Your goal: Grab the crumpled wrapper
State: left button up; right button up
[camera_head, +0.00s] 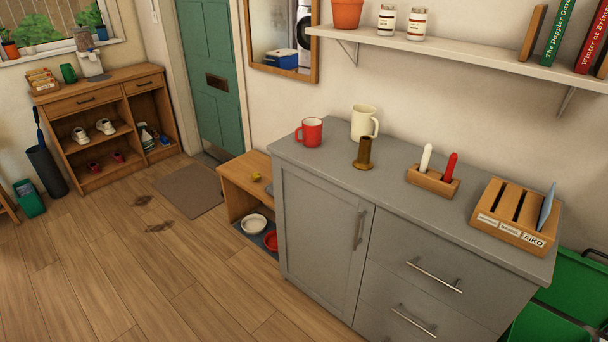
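A small yellow, crumpled-looking object (256,176) lies on top of the low wooden bench (236,168) beside the grey cabinet. It may be the wrapper, but it is too small to tell for sure. No other wrapper is clear to me. Neither of my grippers is in view.
The grey cabinet (318,235) carries a red mug (311,132), a cream mug (364,122), a brass cup (364,153), a candle holder and a slotted wooden rack (515,236). Two bowls sit under the bench. Green bins (566,285) stand at right. The wooden floor (160,275) is mostly clear.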

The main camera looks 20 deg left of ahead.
aim_at(256, 176)
jog(key=i+j+z, duration=0.3)
jog(key=j+z, duration=0.65)
jog(key=j, duration=0.25)
jog(key=i, duration=0.05)
